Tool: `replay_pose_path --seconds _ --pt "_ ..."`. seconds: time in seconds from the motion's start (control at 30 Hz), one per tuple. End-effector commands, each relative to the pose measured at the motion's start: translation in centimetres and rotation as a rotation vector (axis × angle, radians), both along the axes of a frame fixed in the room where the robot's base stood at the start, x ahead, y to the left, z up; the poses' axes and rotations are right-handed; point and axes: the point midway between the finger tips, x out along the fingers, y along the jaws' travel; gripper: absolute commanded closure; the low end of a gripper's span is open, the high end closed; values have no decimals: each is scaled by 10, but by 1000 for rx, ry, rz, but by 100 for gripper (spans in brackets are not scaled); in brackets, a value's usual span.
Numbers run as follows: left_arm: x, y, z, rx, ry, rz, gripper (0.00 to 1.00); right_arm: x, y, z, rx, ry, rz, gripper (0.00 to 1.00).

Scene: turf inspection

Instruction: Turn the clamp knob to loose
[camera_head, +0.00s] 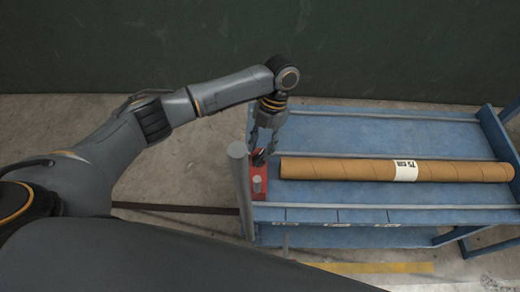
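A red clamp block (258,193) sits at the left end of the blue rack, near the end of the brown tube. A small dark part, possibly the clamp knob (259,157), shows at its upper end. My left gripper (263,149) points down right at that part, its fingers on or just above it. The fingers look slightly apart, but whether they grip the dark part cannot be made out. The knob's setting is not readable. My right gripper is not in view.
The brown tube (340,169) with a white label (405,171) lies along the blue rack (360,130). Concrete floor and a dark green wall (400,45) surround the rack.

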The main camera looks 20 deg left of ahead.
Motion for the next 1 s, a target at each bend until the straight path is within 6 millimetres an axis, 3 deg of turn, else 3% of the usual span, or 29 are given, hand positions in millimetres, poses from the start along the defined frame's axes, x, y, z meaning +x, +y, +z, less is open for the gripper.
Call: replay_pose_path --seconds 0.3,0.5,1.0 --pt "26 -7 63 -2 -5 -1 66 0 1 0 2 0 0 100" --pt "36 -9 89 1 -3 -1 66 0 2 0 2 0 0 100" --pt "38 -10 95 -1 -1 -1 66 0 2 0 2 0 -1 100"
